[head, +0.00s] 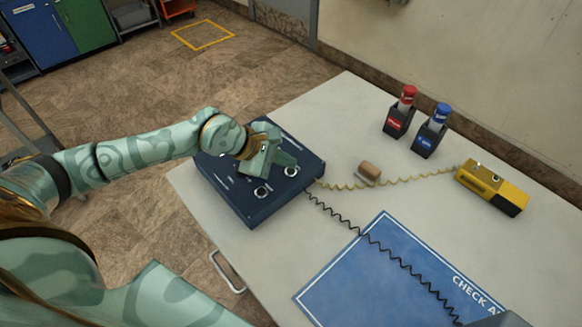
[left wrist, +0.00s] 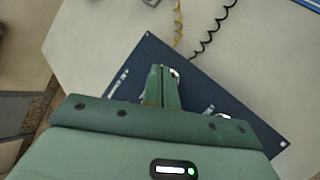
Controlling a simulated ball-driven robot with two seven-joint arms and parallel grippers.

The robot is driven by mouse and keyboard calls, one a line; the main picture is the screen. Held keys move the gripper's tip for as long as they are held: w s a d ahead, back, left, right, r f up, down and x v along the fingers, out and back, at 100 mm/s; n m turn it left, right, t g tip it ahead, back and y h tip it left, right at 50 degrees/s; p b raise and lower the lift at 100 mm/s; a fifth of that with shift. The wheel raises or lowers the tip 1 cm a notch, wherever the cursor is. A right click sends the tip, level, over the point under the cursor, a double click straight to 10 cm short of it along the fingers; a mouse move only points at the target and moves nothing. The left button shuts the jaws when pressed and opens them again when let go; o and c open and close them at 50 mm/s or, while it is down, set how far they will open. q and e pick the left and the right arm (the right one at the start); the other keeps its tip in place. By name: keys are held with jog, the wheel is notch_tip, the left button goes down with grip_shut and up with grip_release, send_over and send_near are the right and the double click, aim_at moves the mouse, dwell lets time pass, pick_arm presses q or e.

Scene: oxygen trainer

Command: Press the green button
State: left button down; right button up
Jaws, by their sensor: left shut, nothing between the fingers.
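A dark blue control box (head: 235,195) lies on the table, with round silver-ringed fittings and small white labels on its top. My left gripper (head: 284,161) is over the box's top, its fingers shut and empty. In the left wrist view the closed fingers (left wrist: 163,85) lie across the dark box (left wrist: 140,65), with a silver ring showing beside the tips. I cannot make out a green button; part of the box's top is hidden behind my gripper and hand. Whether the fingertips touch the box cannot be told. My right gripper is not in view.
A yellow device (head: 490,187) connects to the box by a yellow coiled cord, near a brown cylinder (head: 369,172). A blue mat (head: 370,270) lies in front, crossed by a black coiled cord.

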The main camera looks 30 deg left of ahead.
aim_at(287, 173)
pick_arm(q)
jog(key=shift+r, duration=0.2)
notch_tip(287, 173, up, 6)
jog(key=p, duration=0.4)
dwell(0.4)
jog(key=shift+d, duration=0.1)
